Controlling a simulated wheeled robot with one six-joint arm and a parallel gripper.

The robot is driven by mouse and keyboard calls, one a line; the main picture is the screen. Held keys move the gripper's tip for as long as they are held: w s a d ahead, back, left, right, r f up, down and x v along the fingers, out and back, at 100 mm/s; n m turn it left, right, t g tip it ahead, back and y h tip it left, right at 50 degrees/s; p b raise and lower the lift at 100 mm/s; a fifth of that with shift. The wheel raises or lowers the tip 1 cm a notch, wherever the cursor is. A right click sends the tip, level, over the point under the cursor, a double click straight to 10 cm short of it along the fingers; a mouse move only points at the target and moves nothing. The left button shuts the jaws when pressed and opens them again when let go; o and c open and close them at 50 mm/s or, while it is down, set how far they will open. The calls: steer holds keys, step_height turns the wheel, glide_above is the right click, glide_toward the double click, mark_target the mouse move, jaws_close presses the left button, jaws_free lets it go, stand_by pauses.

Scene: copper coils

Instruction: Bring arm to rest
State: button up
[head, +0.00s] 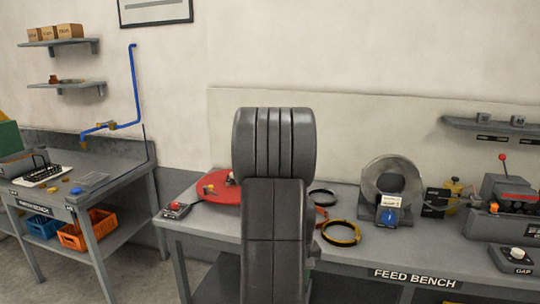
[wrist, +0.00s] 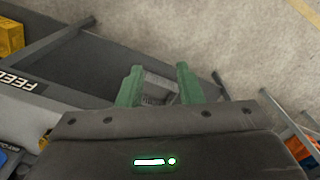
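My arm (head: 274,200) stands upright and folded in the middle of the head view, in front of the feed bench (head: 345,262). My gripper (wrist: 158,80) shows only in the wrist view, with two green fingers held apart. In the head view the gripper is hidden or out of frame.
On the feed bench are a red disc (head: 217,187), a yellow-black coil ring (head: 341,233), a round grey machine (head: 392,185) and a grey lever machine (head: 508,210). A second bench (head: 110,187) with orange crates (head: 85,232) stands left. Floor shows between the benches.

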steer(key=shift+w+a+f, duration=0.15)
steer(key=shift+a+f, duration=0.2)
steer(key=shift+r, duration=0.1)
